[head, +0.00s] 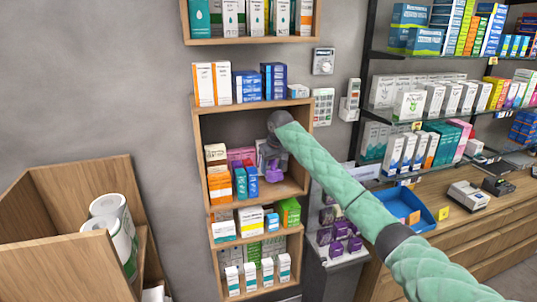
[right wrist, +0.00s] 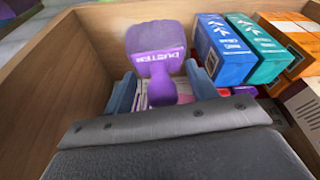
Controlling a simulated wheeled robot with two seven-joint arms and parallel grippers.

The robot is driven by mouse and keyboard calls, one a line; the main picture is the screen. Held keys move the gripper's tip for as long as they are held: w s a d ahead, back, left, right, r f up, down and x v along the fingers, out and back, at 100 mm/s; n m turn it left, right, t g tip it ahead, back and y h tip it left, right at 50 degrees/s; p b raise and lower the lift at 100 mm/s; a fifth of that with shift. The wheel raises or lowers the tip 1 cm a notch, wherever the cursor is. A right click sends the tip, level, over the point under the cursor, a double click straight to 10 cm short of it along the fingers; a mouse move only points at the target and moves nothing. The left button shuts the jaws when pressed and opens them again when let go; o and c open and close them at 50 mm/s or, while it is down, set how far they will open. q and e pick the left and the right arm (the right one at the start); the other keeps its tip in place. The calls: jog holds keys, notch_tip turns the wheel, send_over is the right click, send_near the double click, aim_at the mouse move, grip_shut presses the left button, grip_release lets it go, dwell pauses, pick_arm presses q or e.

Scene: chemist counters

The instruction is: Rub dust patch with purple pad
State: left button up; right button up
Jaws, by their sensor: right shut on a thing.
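My right gripper (head: 271,160) reaches into the middle compartment of the wooden wall shelf. It is shut on the knob handle of the purple pad (head: 274,176), near the compartment's right side. In the right wrist view the purple pad (right wrist: 156,38) is a block with pale lettering, its handle between the two blue-grey fingers. I cannot make out a dust patch; the arm, gripper and pad hide part of the compartment. I cannot tell whether the pad touches the shelf board. My left gripper is not in view.
Blue and teal boxes (right wrist: 236,48) stand close to the pad, with orange and white boxes beyond. The wooden compartment wall (right wrist: 88,62) is on the other side. A wooden bin with paper rolls (head: 108,205) stands at left. Glass shelves and a counter with a blue tray (head: 408,207) are at right.

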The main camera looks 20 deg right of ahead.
jog(key=shift+w+r, duration=0.45)
jog(key=shift+r, duration=0.05)
jog(key=shift+w+d+r, duration=0.1)
jog(key=shift+w+r, duration=0.05)
jog(key=shift+r, duration=0.2)
jog(key=shift+f, duration=2.95)
jog(key=shift+f, duration=0.6)
jog(key=shift+d, duration=0.1)
